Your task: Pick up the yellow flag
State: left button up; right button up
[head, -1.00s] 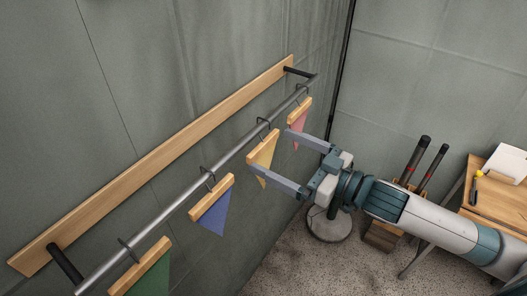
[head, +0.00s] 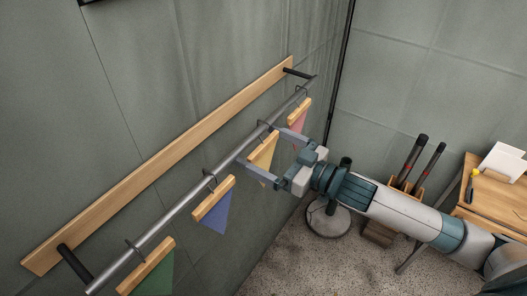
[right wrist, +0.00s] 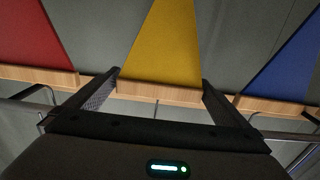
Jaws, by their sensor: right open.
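The yellow flag (head: 261,158) hangs by a hook from the metal rail, with a wooden bar along its top. My right gripper (head: 258,147) is open, with one finger on each side of the flag's wooden bar. In the right wrist view the yellow flag (right wrist: 161,45) and its bar (right wrist: 158,93) lie between the two open fingers (right wrist: 160,90). I cannot tell whether either finger touches the bar. My left gripper is not in view.
A red flag (head: 297,127) hangs farther along the rail (head: 175,212). A blue flag (head: 215,214) and a green flag (head: 152,276) hang on the nearer side. A wooden desk (head: 487,207) stands at the right.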

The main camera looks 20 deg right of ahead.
dwell(0.4)
jog(key=c, duration=0.7)
